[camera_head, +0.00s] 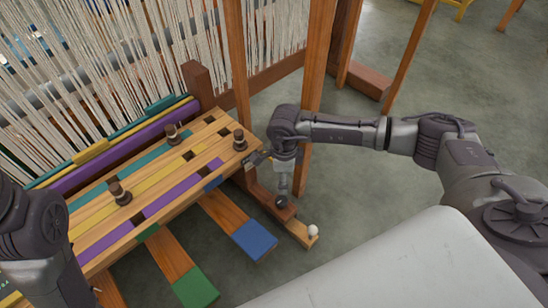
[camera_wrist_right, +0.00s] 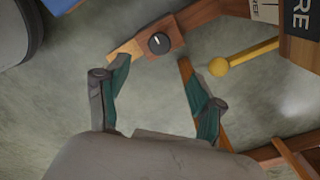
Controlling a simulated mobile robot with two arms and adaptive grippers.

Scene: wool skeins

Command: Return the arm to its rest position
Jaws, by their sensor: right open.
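My right arm comes in from the right in the head view and bends down at a dark wrist beside the loom bench's right end. My right gripper (camera_wrist_right: 151,66) is open in the wrist view, its green-padded fingers spread with nothing between them. A dark round knob on a wooden block (camera_wrist_right: 159,43) shows beyond the fingertips; it cannot be told whether they touch it. My left arm (camera_head: 42,235) stands at the left edge of the head view; its gripper is hidden or out of frame.
The bench (camera_head: 185,185) has coloured stripes and several dark pegs (camera_head: 240,139). Wooden treadles with green (camera_head: 195,287) and blue (camera_head: 255,240) ends stick out below. A loom post (camera_head: 318,80) rises close behind my right wrist. Grey floor is open at the upper right.

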